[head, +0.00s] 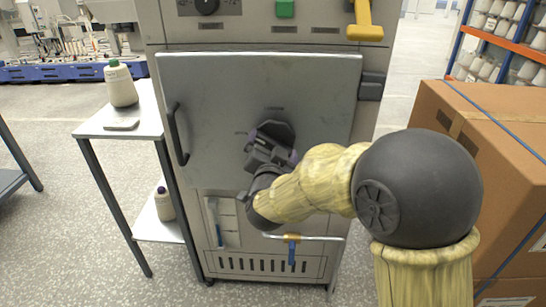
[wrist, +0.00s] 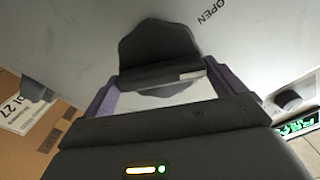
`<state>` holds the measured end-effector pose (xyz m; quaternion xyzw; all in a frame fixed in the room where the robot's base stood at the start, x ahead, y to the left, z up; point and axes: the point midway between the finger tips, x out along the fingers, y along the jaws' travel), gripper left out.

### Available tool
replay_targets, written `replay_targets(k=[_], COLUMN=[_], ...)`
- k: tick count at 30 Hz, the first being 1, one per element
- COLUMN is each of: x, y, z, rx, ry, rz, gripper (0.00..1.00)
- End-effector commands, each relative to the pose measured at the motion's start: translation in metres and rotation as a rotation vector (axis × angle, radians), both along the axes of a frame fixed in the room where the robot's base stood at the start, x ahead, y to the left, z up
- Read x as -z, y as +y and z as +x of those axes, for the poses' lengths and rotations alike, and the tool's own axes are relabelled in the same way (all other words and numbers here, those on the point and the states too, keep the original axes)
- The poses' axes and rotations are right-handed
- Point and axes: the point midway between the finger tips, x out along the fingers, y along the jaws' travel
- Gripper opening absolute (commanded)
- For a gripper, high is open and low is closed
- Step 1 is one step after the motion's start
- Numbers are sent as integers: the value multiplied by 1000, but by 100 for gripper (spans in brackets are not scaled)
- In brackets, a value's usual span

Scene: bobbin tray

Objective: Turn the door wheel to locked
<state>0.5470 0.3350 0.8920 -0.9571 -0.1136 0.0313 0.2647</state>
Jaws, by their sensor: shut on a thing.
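The dark door wheel (head: 277,130) sits in the middle of the grey cabinet door (head: 210,85). It also shows in the wrist view (wrist: 158,42) as a lobed dark disc with a thick grip bar and a small pale mark at the bar's right end. My gripper (head: 270,149), with purple finger pads, is shut on the wheel's bar; its fingers (wrist: 160,88) lie at the bar's two ends. The word OPEN (wrist: 215,12) is printed on the door in the wrist view. Small labels above and left of the wheel are unreadable in the head view. The door looks closed.
A dark door handle (head: 177,135) is on the left, and a latch block (head: 371,86) on the right. A yellow lever (head: 364,22) and green button (head: 285,9) are above. Cardboard boxes (head: 480,150) stand at right.

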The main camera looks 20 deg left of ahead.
Motion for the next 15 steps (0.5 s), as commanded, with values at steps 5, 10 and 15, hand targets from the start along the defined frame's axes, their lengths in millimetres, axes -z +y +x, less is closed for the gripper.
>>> replay_targets(k=[5, 10, 15], x=[6, 6, 6], y=[-1, -1, -2], z=[0, 0, 0], rx=[1, 1, 2], ry=[40, 77, 115], rz=[166, 323, 482], gripper=[72, 72, 72])
